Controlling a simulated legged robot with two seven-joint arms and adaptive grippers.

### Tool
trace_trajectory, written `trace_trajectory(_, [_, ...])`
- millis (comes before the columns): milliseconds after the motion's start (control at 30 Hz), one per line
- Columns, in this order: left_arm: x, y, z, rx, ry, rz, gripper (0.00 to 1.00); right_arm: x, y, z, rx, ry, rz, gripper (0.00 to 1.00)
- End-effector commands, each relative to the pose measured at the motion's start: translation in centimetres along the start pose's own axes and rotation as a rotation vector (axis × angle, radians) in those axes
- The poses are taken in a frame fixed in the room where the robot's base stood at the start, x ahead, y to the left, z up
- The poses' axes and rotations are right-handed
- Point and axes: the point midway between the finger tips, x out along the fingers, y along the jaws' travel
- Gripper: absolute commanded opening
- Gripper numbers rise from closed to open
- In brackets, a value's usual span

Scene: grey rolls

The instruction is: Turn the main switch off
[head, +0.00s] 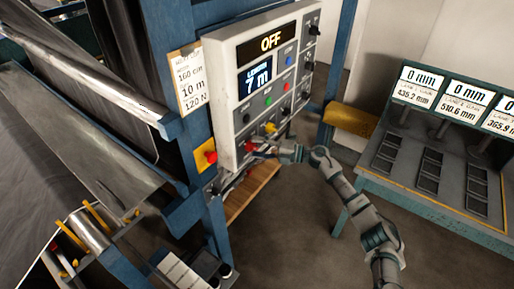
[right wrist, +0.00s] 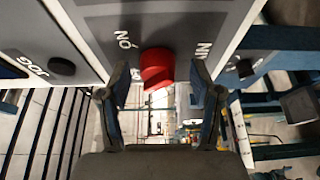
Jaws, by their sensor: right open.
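The grey control panel (head: 235,80) stands upright on a blue frame, and its top display reads OFF. The red main switch (head: 249,146) is a knob at the panel's lower left corner. In the right wrist view the red switch (right wrist: 157,68) shows close up, with ON lettering beside it and a partly hidden label on its other side. My right gripper (head: 262,150) is open at the switch, with one finger on each side of it. Gaps show between fingers and knob, and I cannot tell whether either touches. My left gripper is not in view.
A red button on a yellow plate (head: 209,156) sits left of the panel. Other coloured buttons and a yellow knob (head: 271,127) are near my right gripper. A bench with displays (head: 433,165) stands right. Large grey rolls (head: 95,75) fill the left.

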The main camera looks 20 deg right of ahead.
Motion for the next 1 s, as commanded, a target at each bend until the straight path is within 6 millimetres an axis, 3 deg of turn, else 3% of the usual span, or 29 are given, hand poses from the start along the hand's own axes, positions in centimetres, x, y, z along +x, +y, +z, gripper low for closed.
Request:
trace_trajectory(500, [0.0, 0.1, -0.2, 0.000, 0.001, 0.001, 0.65, -10.0, -0.3, 0.2, 0.002, -0.002, -0.003, 0.65])
trace_trajectory(700, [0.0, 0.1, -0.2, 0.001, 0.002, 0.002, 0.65, -11.2, -0.3, 0.1, 0.001, 0.001, -0.003, 0.65])
trace_trajectory(1000, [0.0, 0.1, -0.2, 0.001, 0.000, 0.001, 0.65, -11.3, -0.2, 0.1, 0.000, 0.001, -0.003, 0.65])
